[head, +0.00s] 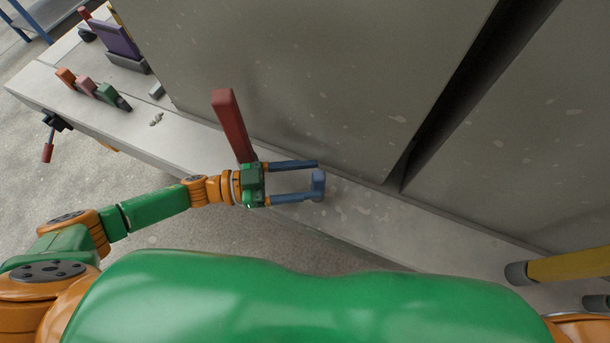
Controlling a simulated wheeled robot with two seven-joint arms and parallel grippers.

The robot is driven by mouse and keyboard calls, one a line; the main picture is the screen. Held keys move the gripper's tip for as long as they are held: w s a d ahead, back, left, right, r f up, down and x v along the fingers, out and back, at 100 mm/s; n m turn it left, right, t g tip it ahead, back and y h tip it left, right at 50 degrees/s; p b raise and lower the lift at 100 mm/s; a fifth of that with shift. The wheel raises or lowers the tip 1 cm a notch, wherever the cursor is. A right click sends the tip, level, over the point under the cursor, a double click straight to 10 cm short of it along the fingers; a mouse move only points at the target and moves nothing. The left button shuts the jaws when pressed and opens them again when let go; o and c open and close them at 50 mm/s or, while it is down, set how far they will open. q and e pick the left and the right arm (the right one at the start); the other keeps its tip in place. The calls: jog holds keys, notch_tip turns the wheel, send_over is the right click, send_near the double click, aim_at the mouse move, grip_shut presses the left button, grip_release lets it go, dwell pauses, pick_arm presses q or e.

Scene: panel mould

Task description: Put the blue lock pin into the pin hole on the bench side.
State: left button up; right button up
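The blue lock pin (318,184) is a small blue piece at the fingertips of my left gripper (317,181), over the pale bench (390,215). The gripper's two blue fingers are spread apart. The pin overlaps the tip of the lower finger in the picture, and a small gap shows between the pin and the upper finger. I cannot tell whether the pin touches the lower finger or rests on the bench. The pin hole cannot be made out in this view. My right gripper is not in view.
A red bar (232,125) rises just behind my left gripper. Large grey panels (310,70) stand along the bench's back, with a dark gap between them. Small coloured blocks (88,86) and a purple piece (116,40) are at the far left. A yellow bar (570,266) is at right.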

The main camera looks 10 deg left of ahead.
pick_arm(q)
jog(key=b+v, duration=0.1)
jog(key=v, duration=0.2)
jog(key=b+v, duration=0.1)
jog(key=v, duration=0.2)
jog(key=shift+a+f, duration=0.2)
jog(key=shift+f, duration=0.05)
jog(key=shift+a+r, duration=0.2)
jog(key=shift+a, duration=0.2)
jog(key=shift+d, duration=0.1)
jog(key=shift+s, duration=0.1)
